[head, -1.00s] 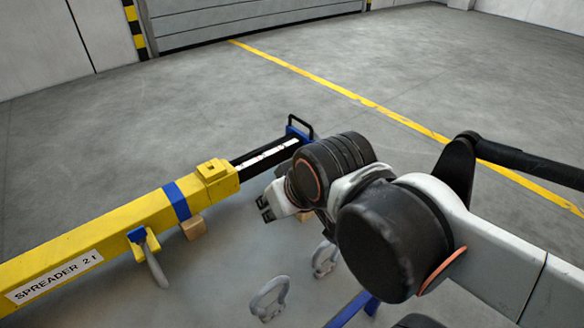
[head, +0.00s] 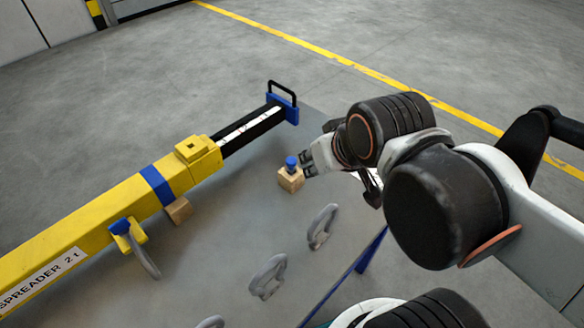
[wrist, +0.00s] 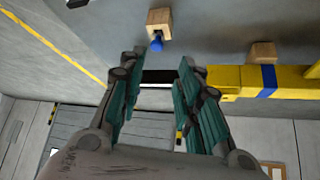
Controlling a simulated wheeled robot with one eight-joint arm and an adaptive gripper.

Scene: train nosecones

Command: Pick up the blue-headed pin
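The blue-headed pin (head: 291,163) stands upright in a small wooden block on the grey table. It also shows in the wrist view (wrist: 157,43), at the top, with its wooden block (wrist: 159,18) beyond it. My gripper (head: 306,165) is just right of the pin in the head view. In the wrist view my gripper (wrist: 162,60) is open, its teal-padded fingers apart, with the blue head ahead of and near the gap between the tips. Nothing is held. The pin's lower part is hidden in the block.
A yellow spreader beam (head: 100,220) with a black, blue-ended extension (head: 250,133) lies along the left of the table (head: 225,225). Grey shackles (head: 268,277) lie on the near side.

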